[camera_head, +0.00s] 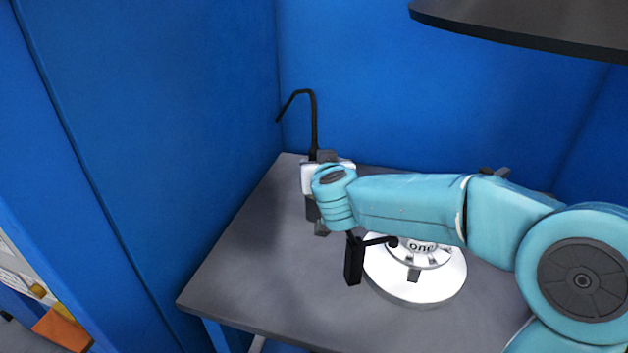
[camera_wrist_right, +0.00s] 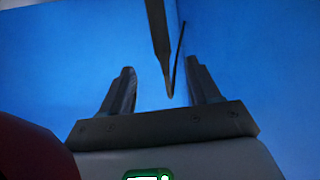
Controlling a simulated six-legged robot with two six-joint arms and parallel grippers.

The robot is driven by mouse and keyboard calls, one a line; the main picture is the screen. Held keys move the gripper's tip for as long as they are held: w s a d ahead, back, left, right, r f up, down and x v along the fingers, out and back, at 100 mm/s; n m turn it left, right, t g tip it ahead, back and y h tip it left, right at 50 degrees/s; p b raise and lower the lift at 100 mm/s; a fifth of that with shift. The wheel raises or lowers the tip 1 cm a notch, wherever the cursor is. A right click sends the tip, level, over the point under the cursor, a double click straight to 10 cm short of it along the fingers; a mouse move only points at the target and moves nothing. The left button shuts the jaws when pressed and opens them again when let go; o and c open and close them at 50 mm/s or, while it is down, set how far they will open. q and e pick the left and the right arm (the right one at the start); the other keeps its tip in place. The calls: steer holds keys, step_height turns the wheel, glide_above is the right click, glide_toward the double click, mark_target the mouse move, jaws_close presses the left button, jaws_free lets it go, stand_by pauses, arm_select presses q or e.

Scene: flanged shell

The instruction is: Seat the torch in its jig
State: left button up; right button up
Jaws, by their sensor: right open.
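A thin black torch neck (camera_head: 314,120), bent over to the left at its top, rises behind my right wrist in the head view. Its lower end is hidden there. My right gripper (camera_wrist_right: 162,85) is open. In the right wrist view a dark tapered bar (camera_wrist_right: 158,40) and a thin dark rod (camera_wrist_right: 178,55) show between and beyond its fingers; I cannot tell whether they touch. In the head view this gripper is mostly covered by my teal wrist. I cannot make out the jig for certain. My left gripper is not in view.
A grey table (camera_head: 240,270) stands against blue walls (camera_head: 400,110); its left front part is clear. A round white flanged piece (camera_head: 430,288) lies partly under my arm. A black block (camera_head: 354,260) shows beside it. A dark overhang (camera_head: 530,25) is at upper right.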

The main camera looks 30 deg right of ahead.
mark_target(314, 155)
steer(key=b+x, duration=0.1)
steer(key=x, duration=1.1)
steer(key=shift+w+f, duration=0.15)
steer(key=shift+w, duration=0.15)
steer(key=shift+s, duration=0.1)
jaws_close()
